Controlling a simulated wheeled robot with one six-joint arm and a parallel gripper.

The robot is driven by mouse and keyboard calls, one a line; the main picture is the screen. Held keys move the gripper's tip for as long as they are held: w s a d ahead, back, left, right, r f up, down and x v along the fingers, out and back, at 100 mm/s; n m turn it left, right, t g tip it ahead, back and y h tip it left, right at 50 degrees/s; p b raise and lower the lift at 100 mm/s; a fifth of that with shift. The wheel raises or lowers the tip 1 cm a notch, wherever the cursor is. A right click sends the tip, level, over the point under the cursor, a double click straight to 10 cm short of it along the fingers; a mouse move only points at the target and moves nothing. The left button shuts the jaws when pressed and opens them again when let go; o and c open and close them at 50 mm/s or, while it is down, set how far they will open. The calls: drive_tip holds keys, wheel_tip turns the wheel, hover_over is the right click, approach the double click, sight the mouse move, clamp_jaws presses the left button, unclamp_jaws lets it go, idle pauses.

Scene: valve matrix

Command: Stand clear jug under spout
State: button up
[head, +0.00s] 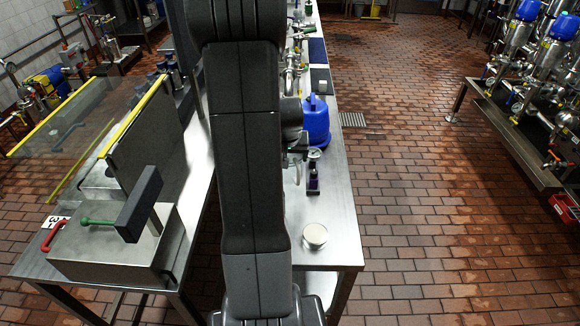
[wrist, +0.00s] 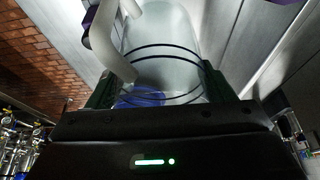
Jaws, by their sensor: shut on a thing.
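The clear jug (wrist: 170,40) fills the upper middle of the wrist view, with dark rings around its see-through wall. My gripper (wrist: 160,90) is shut on it, with one dark green finger on each side. A pale curved bar (wrist: 107,52) runs along the jug's left side; I cannot tell whether it is its handle or a separate pipe. Something blue shows through the low part of the jug. I cannot make out the spout clearly in either view.
A steel bench (head: 338,215) runs behind my arm, with a blue domed unit (head: 315,122), a small dark purple fitting (head: 313,178) and a round pale-topped container (head: 315,236). A left table holds a steel box (head: 110,255) and upright panel (head: 148,135). The brick floor (head: 430,220) is open at right.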

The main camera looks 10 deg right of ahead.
drive_tip(key=shift+f, duration=2.25)
drive_tip(key=shift+f, duration=0.15)
drive_tip(key=o, duration=0.6)
drive_tip(key=shift+c, duration=0.2)
drive_tip(key=o, duration=0.4)
drive_tip(key=shift+o, duration=0.2)
